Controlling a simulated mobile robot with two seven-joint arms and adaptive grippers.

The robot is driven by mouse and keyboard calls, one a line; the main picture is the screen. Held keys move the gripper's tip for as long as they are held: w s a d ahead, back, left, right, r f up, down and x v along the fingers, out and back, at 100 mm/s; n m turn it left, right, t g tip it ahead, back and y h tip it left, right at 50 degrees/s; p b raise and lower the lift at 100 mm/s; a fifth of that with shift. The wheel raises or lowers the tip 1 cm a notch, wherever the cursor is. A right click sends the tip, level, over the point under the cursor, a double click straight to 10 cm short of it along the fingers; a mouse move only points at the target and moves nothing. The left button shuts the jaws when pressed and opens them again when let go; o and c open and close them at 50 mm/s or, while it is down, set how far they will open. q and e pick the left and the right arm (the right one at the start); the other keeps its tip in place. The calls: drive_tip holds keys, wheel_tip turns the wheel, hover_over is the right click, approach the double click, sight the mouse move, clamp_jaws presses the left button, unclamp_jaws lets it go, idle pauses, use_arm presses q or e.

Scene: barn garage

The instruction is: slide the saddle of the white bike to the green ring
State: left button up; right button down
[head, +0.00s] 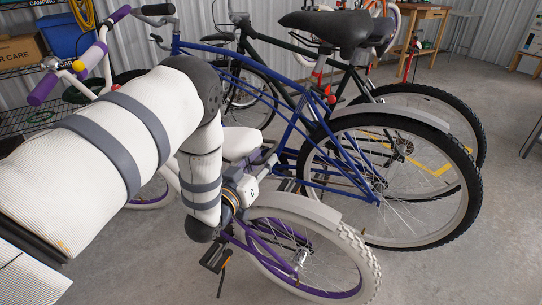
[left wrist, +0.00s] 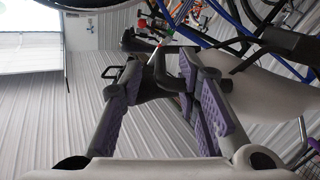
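The white bike is small, with purple grips and purple rims. Its white saddle (head: 240,143) shows partly behind my left forearm in the head view. A large white shape, probably the saddle (left wrist: 258,88), fills the right of the left wrist view. My left gripper (left wrist: 160,62) has its two purple-padded fingers spread. A dark post-like part (left wrist: 158,82) shows between them; I cannot tell whether they touch it. In the head view the gripper (head: 266,160) is near the saddle's underside, partly hidden. I cannot make out a green ring. My right gripper is out of view.
A blue bike (head: 290,130) with a black saddle (head: 326,27) stands close behind the white bike, and a dark bike is behind that. A wire shelf with a blue bin (head: 65,35) is at the left. Concrete floor (head: 470,250) is clear at the right.

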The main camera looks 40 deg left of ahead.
use_arm(q)
drive_tip(key=w, duration=0.3)
drive_tip(key=shift+w+a, duration=0.2)
drive_tip(key=shift+w, duration=0.1)
clamp_jaws()
